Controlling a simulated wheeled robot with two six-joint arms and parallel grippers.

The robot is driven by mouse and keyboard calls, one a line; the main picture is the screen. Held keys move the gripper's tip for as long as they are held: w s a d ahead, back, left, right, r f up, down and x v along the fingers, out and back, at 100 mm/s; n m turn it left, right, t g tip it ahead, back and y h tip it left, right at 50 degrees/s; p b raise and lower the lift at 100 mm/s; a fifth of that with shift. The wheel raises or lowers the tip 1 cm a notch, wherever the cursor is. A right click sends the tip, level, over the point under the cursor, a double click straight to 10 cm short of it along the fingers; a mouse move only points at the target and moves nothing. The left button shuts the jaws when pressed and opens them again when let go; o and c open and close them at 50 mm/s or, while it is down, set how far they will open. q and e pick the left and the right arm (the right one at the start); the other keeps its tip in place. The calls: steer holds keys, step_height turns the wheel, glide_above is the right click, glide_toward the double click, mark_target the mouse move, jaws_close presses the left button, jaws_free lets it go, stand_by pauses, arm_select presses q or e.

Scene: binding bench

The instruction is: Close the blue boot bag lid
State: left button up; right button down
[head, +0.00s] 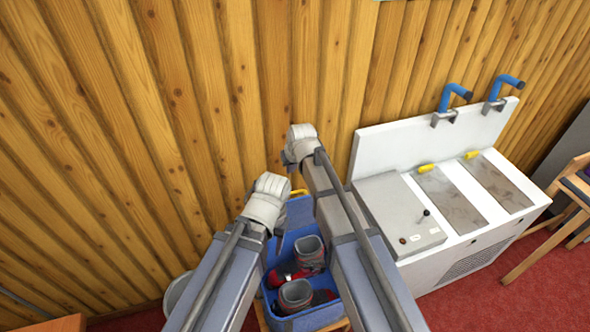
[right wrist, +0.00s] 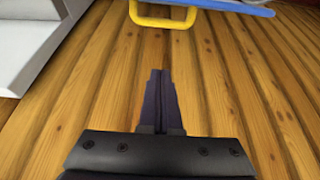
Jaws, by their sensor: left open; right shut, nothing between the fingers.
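The blue boot bag (head: 312,319) stands open in the head view, between my two forearms, with grey-and-red boots (head: 296,294) inside. Its blue lid (head: 299,213) stands up at the far side by the wall, with a yellow handle (head: 299,192) at its top. In the right wrist view the handle (right wrist: 163,21) and the lid's edge (right wrist: 235,7) show beyond the fingertips, apart from them. My right gripper (right wrist: 160,72) is shut and empty.
A wooden plank wall (head: 130,130) rises close behind the bag. A white chest unit (head: 440,235) with a raised lid and blue hooks stands to the right. A wooden chair (head: 560,215) is at the far right. My right forearm covers the bag's right side.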

steer(key=b+x, duration=1)
steer(key=x, duration=0.1)
steer(key=s, duration=0.1)
steer(key=s+d, duration=0.1)
steer(key=s, duration=0.1)
steer(key=shift+s+d+r, duration=0.15)
steer(key=shift+s+r, duration=0.2)
steer(key=shift+s, duration=0.05)
